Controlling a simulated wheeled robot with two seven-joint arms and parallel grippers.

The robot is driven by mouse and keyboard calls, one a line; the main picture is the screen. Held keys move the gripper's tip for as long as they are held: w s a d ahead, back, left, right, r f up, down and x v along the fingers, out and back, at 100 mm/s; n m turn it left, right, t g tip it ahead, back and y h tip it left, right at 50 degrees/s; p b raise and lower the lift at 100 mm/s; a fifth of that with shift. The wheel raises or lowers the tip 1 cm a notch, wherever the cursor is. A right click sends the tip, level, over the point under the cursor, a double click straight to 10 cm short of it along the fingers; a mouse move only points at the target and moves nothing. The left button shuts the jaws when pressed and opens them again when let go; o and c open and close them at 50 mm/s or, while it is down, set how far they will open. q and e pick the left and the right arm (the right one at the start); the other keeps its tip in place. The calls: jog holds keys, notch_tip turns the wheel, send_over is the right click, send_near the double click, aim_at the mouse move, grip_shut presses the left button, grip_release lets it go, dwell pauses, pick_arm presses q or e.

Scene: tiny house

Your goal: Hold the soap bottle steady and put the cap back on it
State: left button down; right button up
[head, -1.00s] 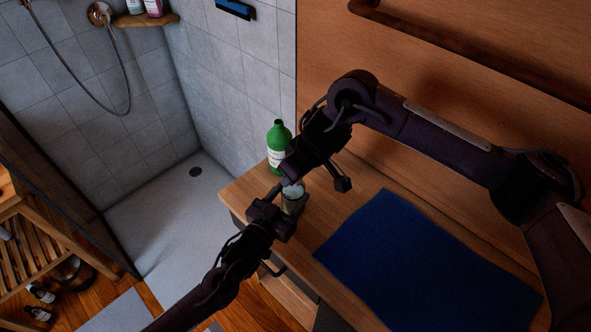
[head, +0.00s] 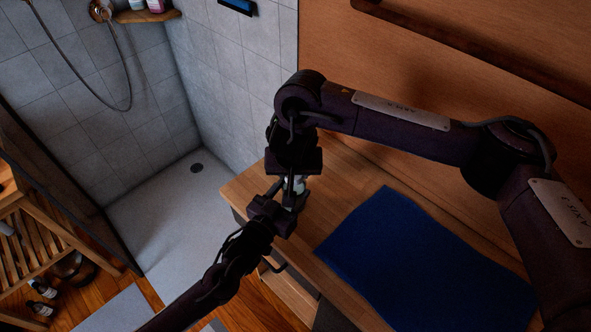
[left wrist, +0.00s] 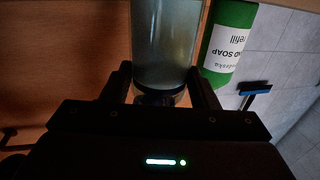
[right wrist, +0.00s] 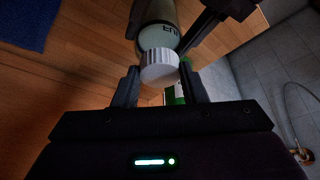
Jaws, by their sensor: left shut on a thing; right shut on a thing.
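The soap bottle (head: 300,190) is a pale, greenish see-through bottle near the counter's left end, mostly hidden by my grippers in the head view. My left gripper (head: 280,205) is shut around it; the left wrist view shows the bottle (left wrist: 165,45) between its fingers. My right gripper (head: 293,182) is above the bottle, pointing down. In the right wrist view it is shut on the white ribbed cap (right wrist: 159,70). The cap lines up closely with the bottle's end (right wrist: 158,38). I cannot tell whether they touch.
A green soap refill bottle (left wrist: 230,45) stands close by, hidden behind my right arm in the head view. A blue cloth (head: 425,260) lies on the wooden counter (head: 340,170). The wood-panelled wall (head: 430,60) is behind, and the shower floor (head: 170,225) is left.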

jog(key=shift+a+m, duration=0.1)
jog(key=shift+m, duration=0.5)
jog(key=o, duration=0.9)
jog(key=shift+o, duration=0.2)
jog(key=shift+r, duration=0.1)
jog(key=shift+r, duration=2.15)
jog(key=shift+c, duration=0.4)
